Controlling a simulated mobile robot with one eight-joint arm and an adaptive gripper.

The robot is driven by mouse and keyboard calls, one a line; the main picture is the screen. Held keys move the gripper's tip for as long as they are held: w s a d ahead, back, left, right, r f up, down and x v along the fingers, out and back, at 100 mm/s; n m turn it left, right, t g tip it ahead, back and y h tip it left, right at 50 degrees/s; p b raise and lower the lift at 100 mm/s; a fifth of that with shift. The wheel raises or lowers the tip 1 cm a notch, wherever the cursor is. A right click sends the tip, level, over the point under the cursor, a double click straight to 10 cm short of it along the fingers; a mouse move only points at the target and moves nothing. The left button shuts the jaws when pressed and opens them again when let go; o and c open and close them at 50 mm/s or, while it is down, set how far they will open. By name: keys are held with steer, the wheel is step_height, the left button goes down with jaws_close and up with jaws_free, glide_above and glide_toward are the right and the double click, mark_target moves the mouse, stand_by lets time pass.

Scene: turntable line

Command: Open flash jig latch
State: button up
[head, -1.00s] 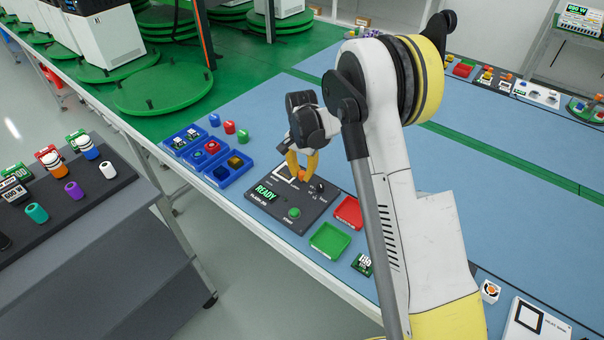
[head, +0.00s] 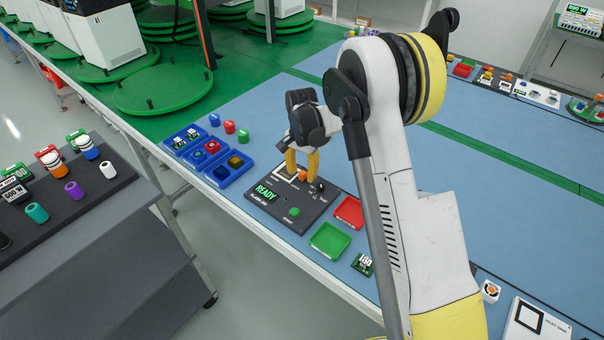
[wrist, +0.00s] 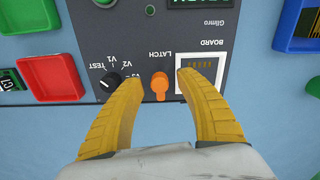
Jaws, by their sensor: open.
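The flash jig (head: 277,208) is a dark panel on the blue bench with a lit READY display (head: 265,192). Its orange latch (wrist: 159,85), labelled LATCH, shows in the wrist view between the board slot and a black selector knob (wrist: 110,82). The white-framed board slot (wrist: 199,67) holds what looks like a dark board. My gripper (wrist: 158,82) has its two yellow fingers apart, one on each side of the latch; I cannot tell whether either touches it. In the head view my gripper (head: 302,172) is over the jig's far part, and the fingers partly cover it.
A red tray (head: 348,212) and a green tray (head: 330,240) sit right of the jig, with a small green board (head: 363,264) beyond. Blue bins (head: 229,169) stand at its left. A green button (head: 294,212) is on the panel. Open blue bench lies behind.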

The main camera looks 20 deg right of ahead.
mark_target(302, 173)
step_height(302, 173, up, 12)
steer(key=shift+f, duration=0.25)
stand_by(0.4)
